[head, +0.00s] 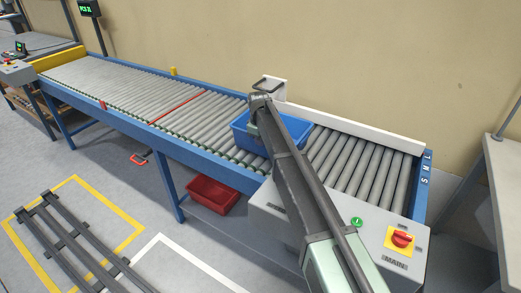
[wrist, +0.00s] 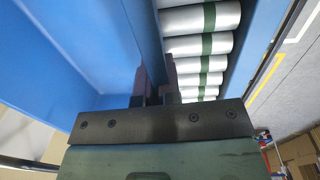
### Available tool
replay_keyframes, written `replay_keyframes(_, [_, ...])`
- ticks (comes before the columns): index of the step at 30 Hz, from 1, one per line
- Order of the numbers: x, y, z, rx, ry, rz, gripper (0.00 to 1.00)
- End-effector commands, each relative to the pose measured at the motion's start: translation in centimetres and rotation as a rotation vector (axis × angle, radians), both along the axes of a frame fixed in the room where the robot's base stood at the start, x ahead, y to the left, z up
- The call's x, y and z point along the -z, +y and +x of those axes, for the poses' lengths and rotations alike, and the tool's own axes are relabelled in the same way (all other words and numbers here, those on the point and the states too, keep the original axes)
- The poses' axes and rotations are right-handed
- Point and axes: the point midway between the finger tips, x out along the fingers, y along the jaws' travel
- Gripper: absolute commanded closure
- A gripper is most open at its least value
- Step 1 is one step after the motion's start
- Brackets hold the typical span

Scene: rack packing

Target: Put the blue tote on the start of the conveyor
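The blue tote (head: 290,127) is upright over the grey rollers in the right half of the conveyor (head: 75,121) in the head view. My arm crosses in front of it and hides part of it. In the wrist view, the tote's blue wall (wrist: 148,40) runs down between the two dark fingers of my gripper (wrist: 154,90). The fingers look closed on this wall, one on each side. In the head view the fingertips are hidden. Whether the tote rests on the rollers or hangs slightly above them cannot be told.
A control box with a red knob (head: 402,239) stands at the near right. A white guard (head: 350,132) runs along the back. A red line (head: 178,107) crosses the rollers. Left of it the rollers are clear. A red bin (head: 213,195) sits below the conveyor.

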Motion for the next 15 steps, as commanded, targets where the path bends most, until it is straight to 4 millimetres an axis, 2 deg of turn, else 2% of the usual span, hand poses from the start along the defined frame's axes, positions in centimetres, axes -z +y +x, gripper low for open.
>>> replay_keyframes(1, [0.93, 0.0, 0.0, 0.0, 0.0, 0.0, 1.0])
replay_keyframes(6, [0.38, 0.0, 0.01, 0.0, 0.0, 0.0, 1.0])
replay_keyframes(11, [0.88, 0.0, 0.0, 0.0, 0.0, 0.0, 1.0])
replay_keyframes(15, [0.74, 0.0, -0.01, 0.0, 0.0, 0.0, 0.78])
